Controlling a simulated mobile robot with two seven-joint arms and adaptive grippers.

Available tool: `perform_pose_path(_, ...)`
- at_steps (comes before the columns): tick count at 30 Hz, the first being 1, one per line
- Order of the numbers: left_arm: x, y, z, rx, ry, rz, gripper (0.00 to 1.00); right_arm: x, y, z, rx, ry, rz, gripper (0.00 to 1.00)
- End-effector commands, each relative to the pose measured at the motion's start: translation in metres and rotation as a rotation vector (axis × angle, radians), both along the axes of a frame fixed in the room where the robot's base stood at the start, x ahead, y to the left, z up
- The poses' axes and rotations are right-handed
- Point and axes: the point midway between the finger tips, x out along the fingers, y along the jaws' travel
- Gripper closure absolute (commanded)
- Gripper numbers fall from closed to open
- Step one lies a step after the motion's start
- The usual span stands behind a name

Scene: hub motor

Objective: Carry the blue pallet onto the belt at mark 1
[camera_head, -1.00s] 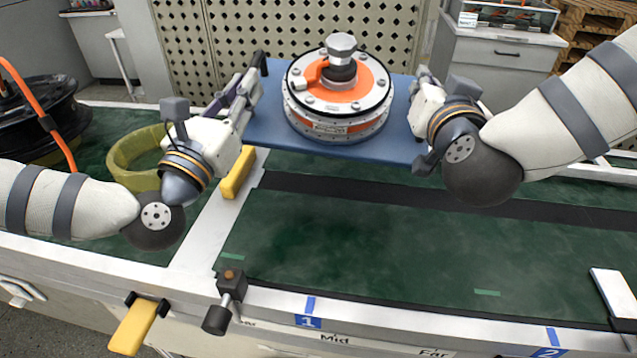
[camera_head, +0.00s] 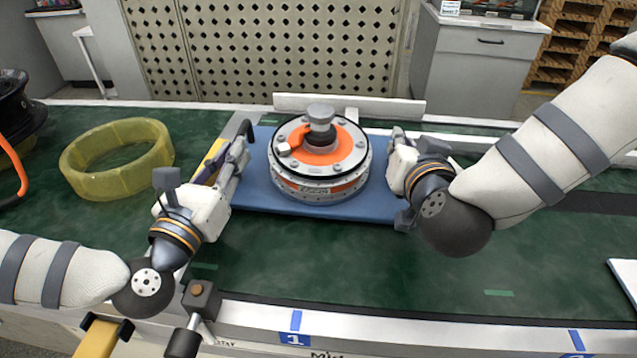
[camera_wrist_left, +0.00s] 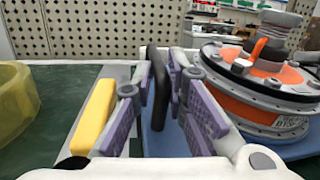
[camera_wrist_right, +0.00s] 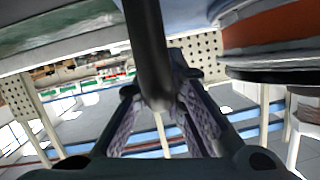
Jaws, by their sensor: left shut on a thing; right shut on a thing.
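The blue pallet (camera_head: 258,192) is level over the green belt (camera_head: 400,265), behind mark 1 (camera_head: 294,339) on the front rail. I cannot tell whether it touches the belt. The round orange and silver hub motor (camera_head: 320,160) sits upright on it. My left gripper (camera_head: 240,152) is shut on the black handle at the pallet's left end; in the left wrist view the fingers flank this handle (camera_wrist_left: 157,90). My right gripper (camera_head: 397,140) holds the right end, its fingertips partly hidden; its black handle (camera_wrist_right: 148,50) shows between the fingers in the right wrist view.
A yellow ring (camera_head: 117,160) lies on the green surface at the left. A yellow block (camera_wrist_left: 95,115) on the divider is close beside my left gripper. A post with a dark knob (camera_head: 200,298) stands at the front rail. The belt in front of the pallet is clear.

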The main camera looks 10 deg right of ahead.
Motion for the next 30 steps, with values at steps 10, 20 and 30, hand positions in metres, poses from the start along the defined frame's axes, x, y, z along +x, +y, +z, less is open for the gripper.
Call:
perform_pose_path(10, 0.000, -0.001, -0.002, 0.000, 0.003, -0.002, 0.66, 0.000, 0.001, -0.002, 0.001, 0.002, 0.001, 0.69)
perform_pose_path(20, 0.000, -0.001, 0.051, -0.002, -0.004, -0.003, 0.66, 0.000, 0.000, -0.003, 0.001, 0.003, 0.001, 0.69)
perform_pose_path(30, -0.001, -0.001, 0.098, 0.000, 0.002, -0.004, 0.66, 0.000, 0.000, 0.002, 0.000, 0.002, 0.000, 0.69)
